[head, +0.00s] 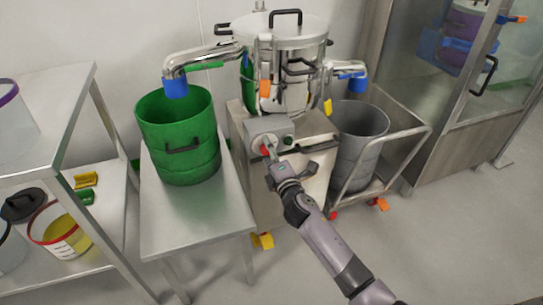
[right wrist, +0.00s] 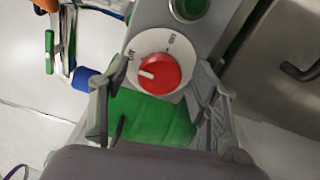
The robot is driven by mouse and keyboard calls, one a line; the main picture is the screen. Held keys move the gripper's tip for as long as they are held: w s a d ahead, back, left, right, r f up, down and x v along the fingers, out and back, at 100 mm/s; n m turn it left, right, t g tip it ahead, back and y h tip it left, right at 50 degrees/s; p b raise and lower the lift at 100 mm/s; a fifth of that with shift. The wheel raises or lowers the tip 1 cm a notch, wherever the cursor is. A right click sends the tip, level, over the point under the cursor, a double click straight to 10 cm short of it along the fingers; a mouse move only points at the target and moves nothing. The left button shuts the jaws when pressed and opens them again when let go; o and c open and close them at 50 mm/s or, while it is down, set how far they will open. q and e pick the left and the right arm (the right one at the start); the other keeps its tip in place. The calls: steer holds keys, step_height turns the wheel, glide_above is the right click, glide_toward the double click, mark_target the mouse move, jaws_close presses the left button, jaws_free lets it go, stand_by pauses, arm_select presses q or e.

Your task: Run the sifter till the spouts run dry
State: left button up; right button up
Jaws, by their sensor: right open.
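The steel sifter (head: 283,45) stands on a cabinet. Its left spout (head: 200,60), with a blue end, hangs over a green bin (head: 178,140). Its right spout (head: 347,72), also blue-ended, is over a grey bin (head: 360,135). No falling material is visible; the bin contents are hard to see. The red knob (right wrist: 152,72) is on the control box (head: 283,130); its white pointer points left, away from the "ON" mark. My right gripper (head: 270,155) is open close to the knob, its fingers (right wrist: 155,110) apart on either side. My left gripper is out of view.
A green button (right wrist: 188,8) sits above the knob. The green bin stands on a steel table (head: 195,220); the grey bin is in a wheeled trolley (head: 385,165). A shelf rack (head: 75,130) with containers is at left, a glass-doored cabinet (head: 440,100) at right. Front right floor is clear.

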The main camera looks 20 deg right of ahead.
steer(key=s, duration=1.2)
steer(key=shift+d, duration=0.2)
